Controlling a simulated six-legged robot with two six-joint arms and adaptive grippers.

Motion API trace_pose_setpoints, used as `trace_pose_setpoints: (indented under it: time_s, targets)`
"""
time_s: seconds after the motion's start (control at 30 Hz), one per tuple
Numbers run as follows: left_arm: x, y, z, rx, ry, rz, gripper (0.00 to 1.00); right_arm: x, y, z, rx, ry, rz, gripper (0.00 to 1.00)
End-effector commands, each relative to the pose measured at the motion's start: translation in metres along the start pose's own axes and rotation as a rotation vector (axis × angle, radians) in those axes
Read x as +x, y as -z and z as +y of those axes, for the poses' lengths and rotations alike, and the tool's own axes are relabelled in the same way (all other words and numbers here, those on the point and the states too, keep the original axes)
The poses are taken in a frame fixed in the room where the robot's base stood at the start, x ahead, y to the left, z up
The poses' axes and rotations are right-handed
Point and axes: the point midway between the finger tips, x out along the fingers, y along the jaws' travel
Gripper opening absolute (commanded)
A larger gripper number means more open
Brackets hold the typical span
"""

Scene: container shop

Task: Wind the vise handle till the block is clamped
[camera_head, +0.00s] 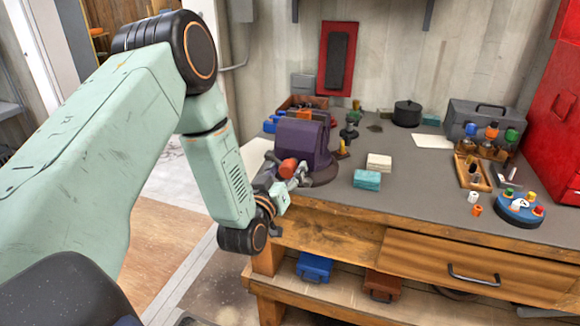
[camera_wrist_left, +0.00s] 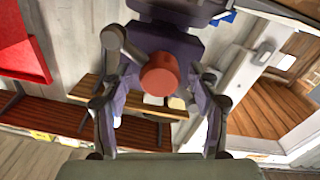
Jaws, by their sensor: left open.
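The purple vise (camera_head: 302,140) stands on the bench's left end, on a dark round base. Its handle ends in a red knob (camera_head: 288,167). In the left wrist view the red knob (camera_wrist_left: 160,74) is large and central, with a grey bar (camera_wrist_left: 122,43) running up and left from it. My left gripper (camera_head: 286,172) is at the vise's near side; in the wrist view its open fingers (camera_wrist_left: 157,88) stand either side of the knob, with visible gaps. I cannot make out a block between the vise jaws. My right gripper is not in view.
A cream block (camera_head: 379,162) and a teal block (camera_head: 367,180) lie right of the vise. Farther right are a wooden bottle rack (camera_head: 472,172), a blue round holder (camera_head: 519,212) and a grey toolbox (camera_head: 485,120). The bench's front middle is clear.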

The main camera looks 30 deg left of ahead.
Motion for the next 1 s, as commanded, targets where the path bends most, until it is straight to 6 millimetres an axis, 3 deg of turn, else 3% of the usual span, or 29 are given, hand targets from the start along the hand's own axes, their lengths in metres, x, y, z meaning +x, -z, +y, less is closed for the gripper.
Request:
trace_pose_setpoints:
  time_s: [0.2, 0.5, 1.0]
  targets:
    - [0.017, -0.001, 0.002, 0.000, -0.001, -0.001, 0.62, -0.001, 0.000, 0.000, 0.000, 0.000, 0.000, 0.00]
    - [0.019, -0.001, 0.003, 0.000, 0.000, -0.002, 0.62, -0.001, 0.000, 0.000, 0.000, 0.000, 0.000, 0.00]
    - [0.019, -0.001, 0.002, 0.000, 0.001, -0.001, 0.19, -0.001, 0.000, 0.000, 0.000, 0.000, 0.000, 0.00]
